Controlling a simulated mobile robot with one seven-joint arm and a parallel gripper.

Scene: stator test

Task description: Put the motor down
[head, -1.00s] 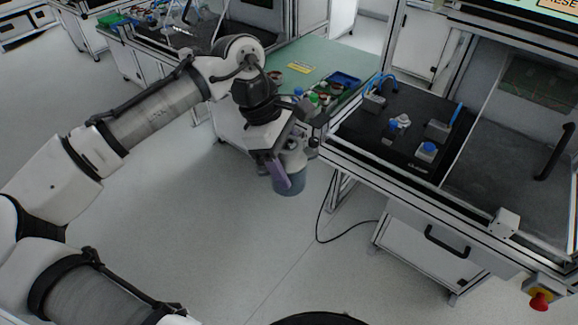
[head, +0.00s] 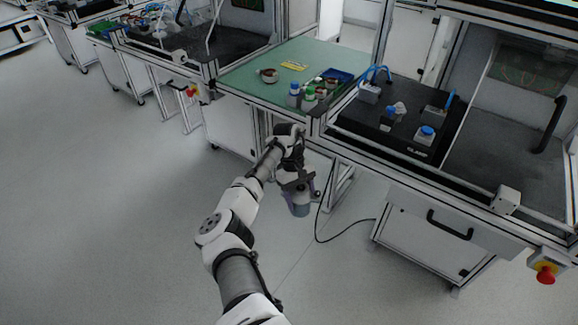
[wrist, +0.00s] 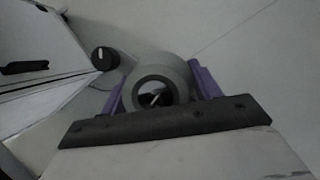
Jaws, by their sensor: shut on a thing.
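The motor is a grey, rounded body with a round opening in its end. In the wrist view the motor (wrist: 174,68) sits between the two purple fingers of my gripper (wrist: 160,88), which is shut on it. In the head view the motor (head: 300,206) hangs below my gripper (head: 299,188), in the air over the floor. It is in front of the gap between the green table (head: 245,84) and the black-topped station. My gripper is lower than the tabletops in the picture. My wrist hides part of the motor's top.
The green table holds small bottles (head: 293,96), a round part (head: 267,75) and a blue tray (head: 338,76) near its right side. The black work surface (head: 375,122) carries several blue-capped items. A black cable (head: 318,222) hangs near the motor.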

